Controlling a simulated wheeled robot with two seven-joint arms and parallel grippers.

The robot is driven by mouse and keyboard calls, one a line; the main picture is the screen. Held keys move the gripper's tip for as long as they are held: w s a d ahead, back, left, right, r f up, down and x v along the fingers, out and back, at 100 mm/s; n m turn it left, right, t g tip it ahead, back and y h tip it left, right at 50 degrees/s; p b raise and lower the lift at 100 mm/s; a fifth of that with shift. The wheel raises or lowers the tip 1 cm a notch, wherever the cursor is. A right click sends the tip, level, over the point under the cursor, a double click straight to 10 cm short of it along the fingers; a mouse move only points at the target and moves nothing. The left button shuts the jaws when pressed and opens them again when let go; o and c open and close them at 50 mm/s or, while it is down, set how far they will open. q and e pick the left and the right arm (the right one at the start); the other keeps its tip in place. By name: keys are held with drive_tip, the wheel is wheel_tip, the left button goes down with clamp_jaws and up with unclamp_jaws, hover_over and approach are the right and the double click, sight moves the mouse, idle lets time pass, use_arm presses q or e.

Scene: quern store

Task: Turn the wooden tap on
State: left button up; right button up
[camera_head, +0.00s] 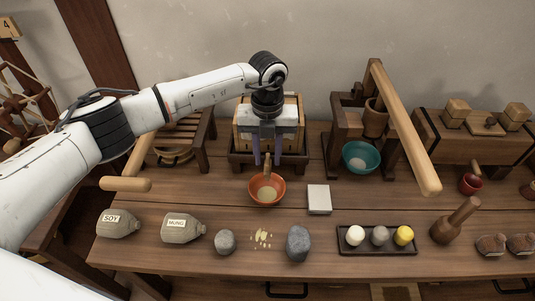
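My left gripper (267,158) points down in front of a wooden box (241,134) at the back middle of the bench. Its two fingers are apart, one on each side, and look open. A small brown wooden piece, seemingly the tap (267,161), shows between and just below the fingertips; I cannot tell whether they touch it. The gripper body hides the upper part of the tap and much of the box front. An orange bowl (266,200) with pale contents stands below the tap. My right gripper is not in view.
A teal bowl (361,170) stands under a wooden lever press (405,130) on the right. A white block (319,198) lies right of the orange bowl. SOY (118,227) and MUNG (183,229) sacks, stones and a dark tray (376,249) line the front.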

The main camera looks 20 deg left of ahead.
sight(267, 159)
use_arm(q)
wheel_tip(267, 159, up, 10)
drive_tip(key=b, duration=0.1)
drive_tip(key=shift+r, duration=0.15)
idle(0.5)
